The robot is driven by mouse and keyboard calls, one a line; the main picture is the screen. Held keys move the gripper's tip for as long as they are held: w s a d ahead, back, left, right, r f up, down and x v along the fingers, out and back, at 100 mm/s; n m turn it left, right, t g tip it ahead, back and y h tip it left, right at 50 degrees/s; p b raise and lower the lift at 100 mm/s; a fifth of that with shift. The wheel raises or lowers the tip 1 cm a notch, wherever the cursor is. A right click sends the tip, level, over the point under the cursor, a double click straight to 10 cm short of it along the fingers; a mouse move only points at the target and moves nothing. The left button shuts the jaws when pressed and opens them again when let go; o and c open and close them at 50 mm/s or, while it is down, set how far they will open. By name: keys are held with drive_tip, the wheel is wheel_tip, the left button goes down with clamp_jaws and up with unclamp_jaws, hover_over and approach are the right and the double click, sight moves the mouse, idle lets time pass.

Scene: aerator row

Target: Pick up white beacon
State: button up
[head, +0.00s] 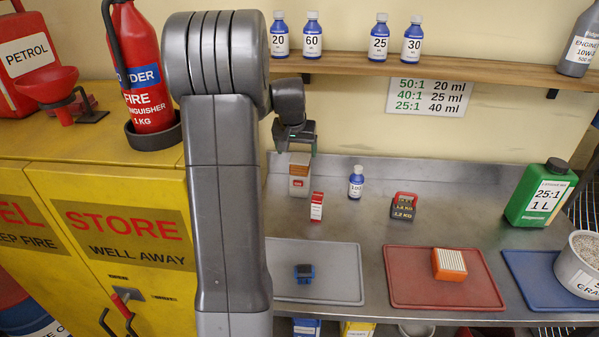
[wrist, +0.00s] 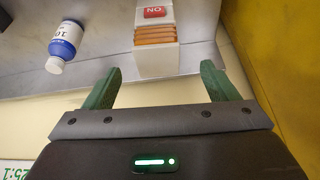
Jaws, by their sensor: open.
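A white block (head: 299,185) with a red label and a brownish top stands on the metal bench at the back, under my gripper (head: 297,150). It also shows in the wrist view (wrist: 157,58), with orange ribs and a red label. It is the whitest thing near my gripper; I cannot tell for sure that it is the beacon. My gripper is open, its two green fingers (wrist: 159,85) apart, with the block ahead between them in the wrist view. Nothing is held. My arm hides part of the bench's left side.
A small red-and-white box (head: 316,206) stands close in front of the block. A blue bottle (head: 356,184) and a dark red-handled item (head: 403,206) stand to the right. A wooden shelf (head: 450,75) with bottles runs above. A yellow cabinet (head: 110,215) stands left.

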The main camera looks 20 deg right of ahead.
sight(300, 159)
drive_tip(key=x, duration=0.2)
drive_tip(key=shift+w+f, duration=0.1)
drive_tip(key=shift+f, duration=0.2)
drive_tip(key=p+x, duration=0.1)
drive_tip(key=x, duration=0.1)
drive_tip(key=p+x, duration=0.1)
drive_tip(key=x, duration=0.1)
drive_tip(key=shift+w+d, duration=0.15)
drive_tip(key=shift+d, duration=0.3)
drive_tip(key=shift+w+d+f, duration=0.1)
drive_tip(key=shift+w+f, duration=0.1)
drive_tip(key=shift+f, duration=0.35)
drive_tip(key=shift+c, duration=0.2)
drive_tip(key=c, duration=1.4)
